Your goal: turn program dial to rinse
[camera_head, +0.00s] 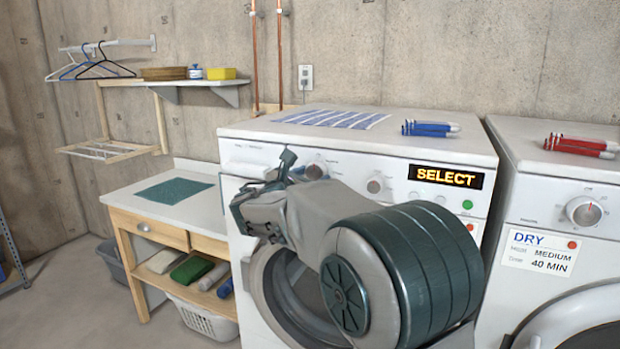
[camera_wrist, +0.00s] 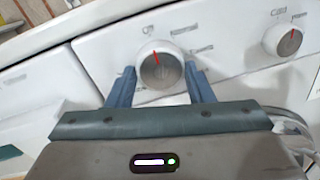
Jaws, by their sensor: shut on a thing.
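The program dial (camera_wrist: 166,72) is a round silver knob on the white washer's front panel. Its red pointer points up and slightly left, near a small label above it that is too blurred to read surely. My gripper (camera_wrist: 160,80) has one blue finger on each side of the dial and is shut on it. The washer display (camera_head: 446,177) reads SELECT.
A green button (camera_head: 467,204) is below the display. The dryer (camera_head: 560,200) stands to the right. A wooden table (camera_head: 160,212) stands to the left.

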